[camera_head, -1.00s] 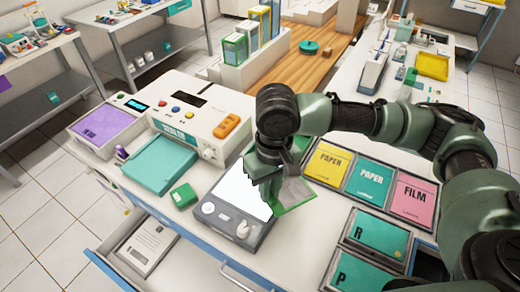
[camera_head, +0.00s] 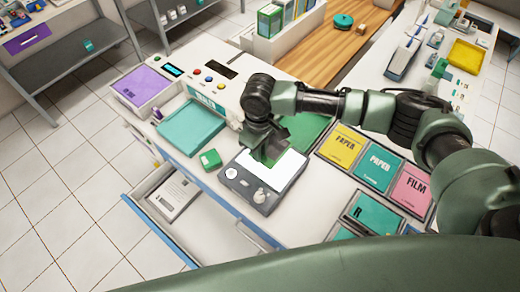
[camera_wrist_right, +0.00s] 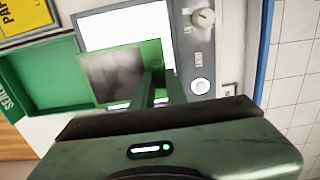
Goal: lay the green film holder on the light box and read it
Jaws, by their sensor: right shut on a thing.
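The light box (camera_head: 245,188) lies on the white counter, its bright panel lit and its knobs on the front side. In the right wrist view the light box (camera_wrist_right: 191,45) shows its panel and two knobs. The green film holder (camera_wrist_right: 115,72), a green frame around a dark grey film picture, is over the lit panel, with white showing around it. My right gripper (camera_wrist_right: 157,92) is shut on the holder's edge. In the head view my right gripper (camera_head: 268,158) is above the panel and hides most of the holder. Whether the holder touches the panel is unclear. My left gripper is out of view.
A small green box (camera_head: 210,158) sits left of the light box. A teal tray (camera_head: 190,128) and a purple-topped unit (camera_head: 143,88) are further left. PAPER and FILM packs (camera_head: 345,143) lie to the right. An open drawer (camera_head: 160,212) juts out in front.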

